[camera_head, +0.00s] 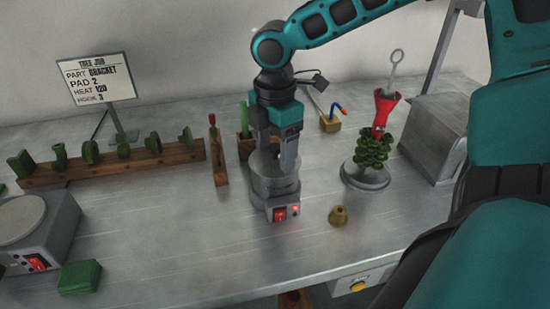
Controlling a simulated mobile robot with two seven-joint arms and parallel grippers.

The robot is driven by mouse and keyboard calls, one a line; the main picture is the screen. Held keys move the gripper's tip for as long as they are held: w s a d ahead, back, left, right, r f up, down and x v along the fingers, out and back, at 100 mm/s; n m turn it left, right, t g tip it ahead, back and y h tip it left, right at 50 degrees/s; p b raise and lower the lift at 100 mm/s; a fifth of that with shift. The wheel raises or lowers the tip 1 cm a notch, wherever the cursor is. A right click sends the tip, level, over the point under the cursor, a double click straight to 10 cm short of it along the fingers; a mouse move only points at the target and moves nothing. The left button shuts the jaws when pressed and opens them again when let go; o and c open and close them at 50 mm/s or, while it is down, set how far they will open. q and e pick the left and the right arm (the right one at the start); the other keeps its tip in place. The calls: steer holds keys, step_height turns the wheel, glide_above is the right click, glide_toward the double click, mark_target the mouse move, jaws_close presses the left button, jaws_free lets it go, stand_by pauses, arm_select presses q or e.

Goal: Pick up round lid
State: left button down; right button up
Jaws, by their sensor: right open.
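My right gripper (276,158) points straight down over a small grey pot (272,190) with a red switch on its front base. It is open, with its fingertips at the top of the pot. A round grey lid seems to sit on the pot, but the gripper covers much of it, and I cannot tell whether the fingers touch it. My left gripper is not in view.
Behind the pot stands a wooden holder (245,146) with a green stick. A green wax tree with a red funnel (384,108) stands on a round base at right. A brass piece (338,215) lies right of the pot. A hotplate (22,222) and green block (80,277) are at left.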

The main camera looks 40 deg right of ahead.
steer(key=shift+s+f, duration=0.2)
jaws_close()
